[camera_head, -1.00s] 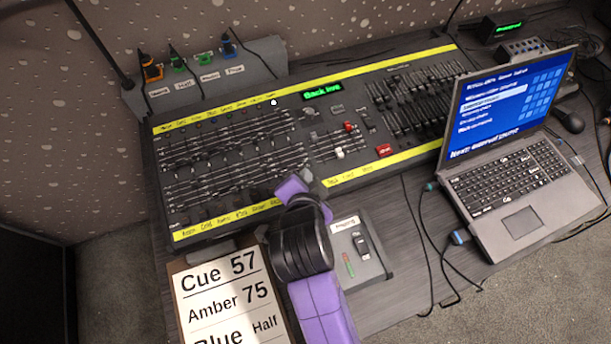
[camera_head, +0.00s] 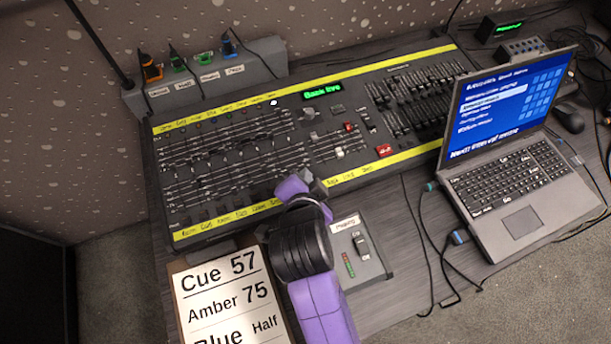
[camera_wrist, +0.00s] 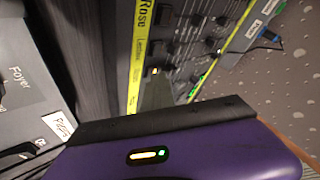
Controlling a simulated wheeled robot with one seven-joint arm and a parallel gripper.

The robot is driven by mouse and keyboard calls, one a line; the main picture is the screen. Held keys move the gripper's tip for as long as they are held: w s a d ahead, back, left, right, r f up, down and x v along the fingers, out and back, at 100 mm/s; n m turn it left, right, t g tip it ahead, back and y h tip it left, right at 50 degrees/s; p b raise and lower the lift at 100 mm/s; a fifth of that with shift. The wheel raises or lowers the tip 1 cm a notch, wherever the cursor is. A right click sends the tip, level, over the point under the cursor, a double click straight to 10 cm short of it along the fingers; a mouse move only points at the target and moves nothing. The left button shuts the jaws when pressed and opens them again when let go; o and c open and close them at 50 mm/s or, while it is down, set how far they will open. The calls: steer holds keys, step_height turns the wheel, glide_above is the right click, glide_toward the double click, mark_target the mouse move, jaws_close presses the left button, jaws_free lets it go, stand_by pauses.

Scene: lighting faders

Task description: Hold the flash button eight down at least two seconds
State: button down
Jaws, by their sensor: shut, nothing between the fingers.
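The lighting desk (camera_head: 240,105) lies across the table, with fader rows, yellow label strips and a lit green display. My gripper (camera_head: 318,184) is over the desk's front edge, right of the lower left fader bank. It is shut and empty. In the wrist view its dark fingers (camera_wrist: 157,93) point at the desk beside a yellow strip (camera_wrist: 138,50) reading "Rose". A small orange light (camera_wrist: 155,71) glows just beyond the fingertips. Flash button eight cannot be singled out; my gripper hides part of the front row. I cannot tell whether the fingers touch or press a button.
A cue card (camera_head: 225,295) lies in front of the desk. A small grey box (camera_head: 352,250) with a switch sits right of my wrist. A laptop (camera_head: 510,150) with cables stands at the right. A grey box with coloured plugs (camera_head: 205,85) stands behind the desk.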

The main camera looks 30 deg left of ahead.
stand_by(0.3)
steer(key=shift+r+p, duration=0.75)
steer(key=shift+p, duration=0.1)
steer(key=r+p, duration=0.4)
steer(key=r, duration=0.1)
steer(key=shift+s+d+p, duration=0.2)
steer(key=shift+p, duration=0.1)
stand_by(0.6)
